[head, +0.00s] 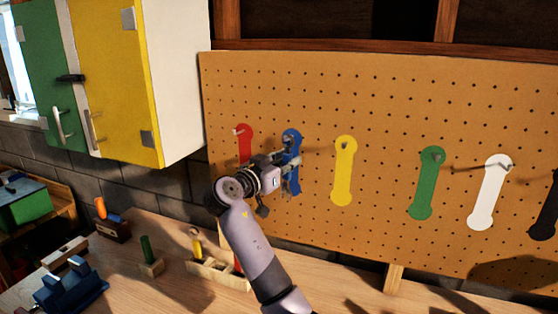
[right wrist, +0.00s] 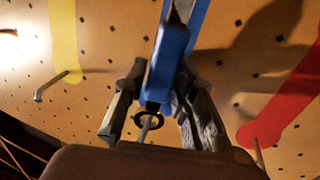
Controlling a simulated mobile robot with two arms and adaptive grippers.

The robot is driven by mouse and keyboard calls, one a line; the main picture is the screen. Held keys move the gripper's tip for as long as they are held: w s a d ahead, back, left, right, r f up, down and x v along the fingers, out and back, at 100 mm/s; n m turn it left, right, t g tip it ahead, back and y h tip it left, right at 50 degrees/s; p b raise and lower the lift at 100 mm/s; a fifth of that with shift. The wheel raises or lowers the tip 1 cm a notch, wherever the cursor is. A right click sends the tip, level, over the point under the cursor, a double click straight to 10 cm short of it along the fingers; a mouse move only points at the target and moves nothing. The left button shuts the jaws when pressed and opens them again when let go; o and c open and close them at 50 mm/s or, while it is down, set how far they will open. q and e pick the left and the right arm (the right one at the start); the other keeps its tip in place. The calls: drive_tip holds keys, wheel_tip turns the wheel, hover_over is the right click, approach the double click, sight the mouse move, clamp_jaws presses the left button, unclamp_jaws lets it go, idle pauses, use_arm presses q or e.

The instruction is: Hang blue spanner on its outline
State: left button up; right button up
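The blue outline (head: 291,134) is on the pegboard between the red and yellow outlines. In the right wrist view it shows (right wrist: 200,18) behind the blue spanner (right wrist: 163,75). The spanner lies along the outline, close to the board. Its dark ring end (right wrist: 148,118) is at a metal hook, and the hook seems to pass through the ring. My right gripper (head: 287,159) is at the blue outline, with its fingers (right wrist: 160,85) on either side of the spanner, seemingly closed on it. In the head view the gripper hides part of spanner and outline. My left gripper is out of view.
The pegboard (head: 385,110) also has red (head: 245,145), yellow (head: 343,172), green (head: 425,185), white (head: 490,195) and black (head: 543,220) outlines with hooks. Below, the workbench (head: 185,285) holds a wooden block holder (head: 215,272) and a blue vise-like thing (head: 70,290). Cabinets (head: 115,80) hang at left.

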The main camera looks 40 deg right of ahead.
drive_tip(key=shift+d, duration=0.15)
clamp_jaws()
idle(0.6)
drive_tip(key=shift+o, duration=2)
unclamp_jaws()
